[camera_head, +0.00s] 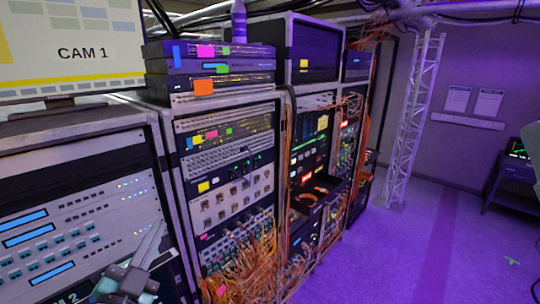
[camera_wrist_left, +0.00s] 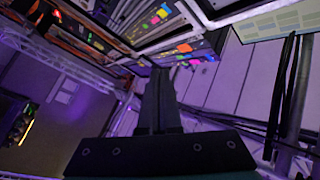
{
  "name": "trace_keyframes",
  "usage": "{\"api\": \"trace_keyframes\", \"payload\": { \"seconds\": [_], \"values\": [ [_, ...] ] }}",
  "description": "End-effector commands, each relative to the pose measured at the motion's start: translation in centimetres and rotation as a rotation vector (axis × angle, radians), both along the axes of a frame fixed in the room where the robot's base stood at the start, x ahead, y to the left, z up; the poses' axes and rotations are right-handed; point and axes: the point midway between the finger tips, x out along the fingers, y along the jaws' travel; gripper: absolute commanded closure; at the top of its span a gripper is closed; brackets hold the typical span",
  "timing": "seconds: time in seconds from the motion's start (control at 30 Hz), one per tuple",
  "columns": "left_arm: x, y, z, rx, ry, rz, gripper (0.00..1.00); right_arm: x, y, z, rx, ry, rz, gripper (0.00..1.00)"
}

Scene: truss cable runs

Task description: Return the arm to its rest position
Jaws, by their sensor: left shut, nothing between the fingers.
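My left gripper (camera_head: 154,236) is at the lower left of the head view, in front of the left rack (camera_head: 85,215) with blue displays and rows of buttons. In the left wrist view its dark fingers (camera_wrist_left: 158,75) are together, with nothing held between them. The gripper looks apart from the racks, though the exact gap cannot be told. My right gripper is not in view.
Middle racks (camera_head: 225,150) carry coloured labels and dense orange cables (camera_head: 245,265). A monitor marked CAM 1 (camera_head: 85,75) stands at upper left. A lattice truss (camera_head: 410,120) rises right of centre. Purple floor (camera_head: 400,255) is mostly clear at right, before a small desk (camera_head: 512,185).

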Motion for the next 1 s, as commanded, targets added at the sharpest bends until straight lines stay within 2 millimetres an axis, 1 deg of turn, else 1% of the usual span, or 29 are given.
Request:
{"api": "trace_keyframes", "payload": {
  "seconds": [0.03,0.07,0.1,0.17,0.2,0.27,0.3,0.37,0.4,0.43,0.5,0.57,0.67,0.77,0.87,0.97,1.0],
  "values": [
    [-1.1,-1.8,4.3,-0.026,-0.089,-0.035,1.0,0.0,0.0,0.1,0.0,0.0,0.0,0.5],
    [-1.9,-2.7,6.7,-0.047,-0.139,-0.057,1.0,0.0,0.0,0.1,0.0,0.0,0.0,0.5],
    [-3.3,-3.9,9.8,-0.082,-0.206,-0.088,1.0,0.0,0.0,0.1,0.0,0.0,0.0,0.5],
    [-5.8,-5.5,14.3,-0.14,-0.307,-0.14,1.0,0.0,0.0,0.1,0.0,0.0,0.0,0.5],
    [-7.8,-6.3,17.1,-0.186,-0.376,-0.177,1.0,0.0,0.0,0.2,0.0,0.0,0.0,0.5],
    [-10.9,-7.2,20.7,-0.26,-0.471,-0.235,1.0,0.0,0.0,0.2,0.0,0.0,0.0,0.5],
    [-13.1,-7.4,22.6,-0.314,-0.529,-0.274,1.0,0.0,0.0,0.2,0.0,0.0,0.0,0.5],
    [-16.2,-7.0,24.6,-0.405,-0.601,-0.327,1.0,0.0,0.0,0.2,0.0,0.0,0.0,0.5],
    [-17.7,-6.7,24.9,-0.483,-0.622,-0.37,1.0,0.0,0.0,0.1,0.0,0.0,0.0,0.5],
    [-18.0,-6.6,25.0,-0.532,-0.624,-0.395,1.0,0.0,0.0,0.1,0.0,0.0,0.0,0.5],
    [-17.8,-6.6,24.7,-0.614,-0.604,-0.432,1.0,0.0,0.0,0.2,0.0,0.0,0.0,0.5],
    [-17.6,-6.6,24.7,-0.652,-0.596,-0.452,1.0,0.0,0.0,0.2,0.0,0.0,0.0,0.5],
    [-17.6,-6.6,24.6,-0.668,-0.593,-0.46,1.0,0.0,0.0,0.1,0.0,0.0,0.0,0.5],
    [-17.6,-6.5,23.6,-0.666,-0.593,-0.458,1.0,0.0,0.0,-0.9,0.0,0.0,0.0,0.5],
    [-17.5,-6.5,21.0,-0.666,-0.592,-0.457,1.0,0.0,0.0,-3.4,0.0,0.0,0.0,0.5],
    [-17.5,-6.5,16.9,-0.665,-0.592,-0.456,1.0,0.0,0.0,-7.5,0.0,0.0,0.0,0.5],
    [-17.5,-6.5,15.0,-0.665,-0.592,-0.456,1.0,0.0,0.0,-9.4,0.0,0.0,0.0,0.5]
  ]
}}
